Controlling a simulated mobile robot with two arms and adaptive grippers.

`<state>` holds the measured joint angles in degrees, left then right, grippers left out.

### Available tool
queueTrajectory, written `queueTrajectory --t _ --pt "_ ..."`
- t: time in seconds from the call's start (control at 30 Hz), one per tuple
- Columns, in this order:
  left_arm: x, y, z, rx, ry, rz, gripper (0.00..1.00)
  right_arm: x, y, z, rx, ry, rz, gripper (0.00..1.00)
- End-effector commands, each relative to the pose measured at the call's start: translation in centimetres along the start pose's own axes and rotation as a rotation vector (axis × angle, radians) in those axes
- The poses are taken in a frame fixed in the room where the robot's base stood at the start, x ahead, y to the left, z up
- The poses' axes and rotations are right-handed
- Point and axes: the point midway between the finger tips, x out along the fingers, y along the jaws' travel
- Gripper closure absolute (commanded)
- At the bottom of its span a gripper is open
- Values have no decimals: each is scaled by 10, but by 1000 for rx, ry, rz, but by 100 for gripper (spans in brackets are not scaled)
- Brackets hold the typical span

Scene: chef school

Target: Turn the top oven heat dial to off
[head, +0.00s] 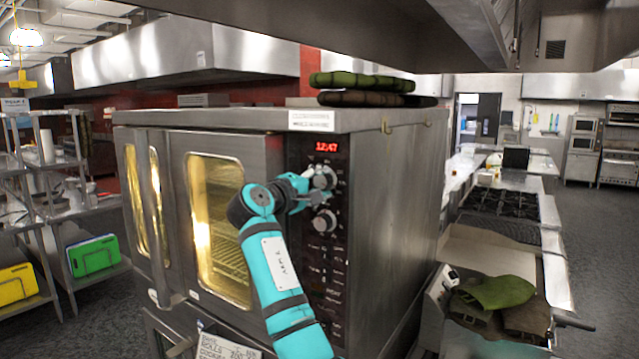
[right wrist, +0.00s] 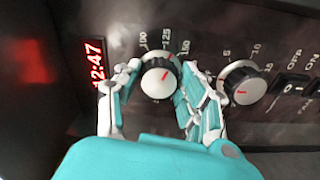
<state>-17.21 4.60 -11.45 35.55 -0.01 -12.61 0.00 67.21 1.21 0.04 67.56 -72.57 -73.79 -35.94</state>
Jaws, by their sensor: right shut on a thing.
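The top oven heat dial (head: 324,179) is a round knob with a silver face, high on the dark control panel of the steel oven (head: 395,200). My right gripper (head: 309,187) is at this dial, with its arm coming up from below. In the right wrist view the dial (right wrist: 158,80) sits between the two fingers of the gripper (right wrist: 156,92), which is shut on it. A red mark shows on the dial's face, and 100, 125 and 150 are printed around it. My left gripper is not in view.
A second dial (head: 325,221) is just below; it also shows in the right wrist view (right wrist: 243,84). A red clock display (head: 326,147) reads 12:47. Oven mitts (head: 495,295) lie on the counter at right. The glass oven doors (head: 215,220) are closed.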

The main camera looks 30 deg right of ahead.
Motion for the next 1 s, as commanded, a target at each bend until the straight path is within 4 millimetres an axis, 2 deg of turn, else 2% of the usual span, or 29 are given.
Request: queueTrajectory --t 1.0 --pt "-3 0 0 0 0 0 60 1 4 -1 -966 -2 4 92"
